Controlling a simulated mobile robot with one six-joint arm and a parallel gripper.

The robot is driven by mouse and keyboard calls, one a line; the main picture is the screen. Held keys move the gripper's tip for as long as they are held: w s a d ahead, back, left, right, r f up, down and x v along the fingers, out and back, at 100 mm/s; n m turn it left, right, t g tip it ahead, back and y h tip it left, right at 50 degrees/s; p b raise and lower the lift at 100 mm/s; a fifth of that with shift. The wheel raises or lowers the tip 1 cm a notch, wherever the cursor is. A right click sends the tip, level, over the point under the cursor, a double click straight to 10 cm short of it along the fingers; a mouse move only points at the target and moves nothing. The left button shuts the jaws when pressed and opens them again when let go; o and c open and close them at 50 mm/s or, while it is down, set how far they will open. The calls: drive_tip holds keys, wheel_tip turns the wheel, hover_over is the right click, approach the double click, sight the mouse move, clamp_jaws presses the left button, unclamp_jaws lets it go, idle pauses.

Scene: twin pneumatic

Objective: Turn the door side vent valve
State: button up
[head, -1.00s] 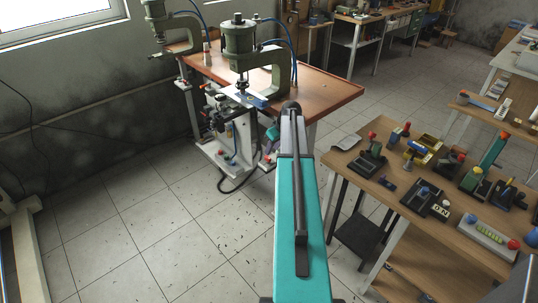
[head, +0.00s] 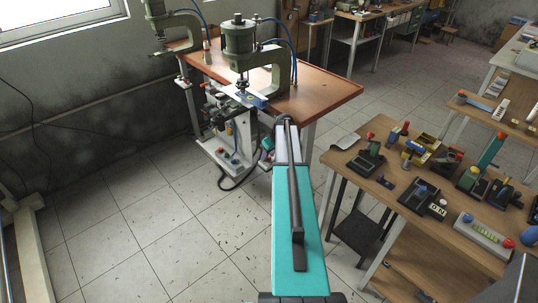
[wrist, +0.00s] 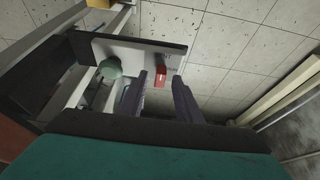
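In the wrist view a small red valve handle (wrist: 160,76) sits on a pale panel (wrist: 140,52) with a black edge. A round green knob (wrist: 110,68) is to its left. My gripper (wrist: 159,82) is open, its two dark fingers apart with the red handle showing between their tips. I cannot tell whether either finger touches it. In the head view the white valve panel (head: 226,158) stands low beneath the green press (head: 240,45), with small red parts on it. My own arm hides the fingers there. Which valve is the door side one cannot be told.
A wooden press table (head: 320,88) stands behind the panel. A second green press (head: 165,25) is at the back left. A bench (head: 345,160) crowded with tools and fixtures is at the right. Tiled floor is clear at the lower left.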

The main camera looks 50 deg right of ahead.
clamp_jaws()
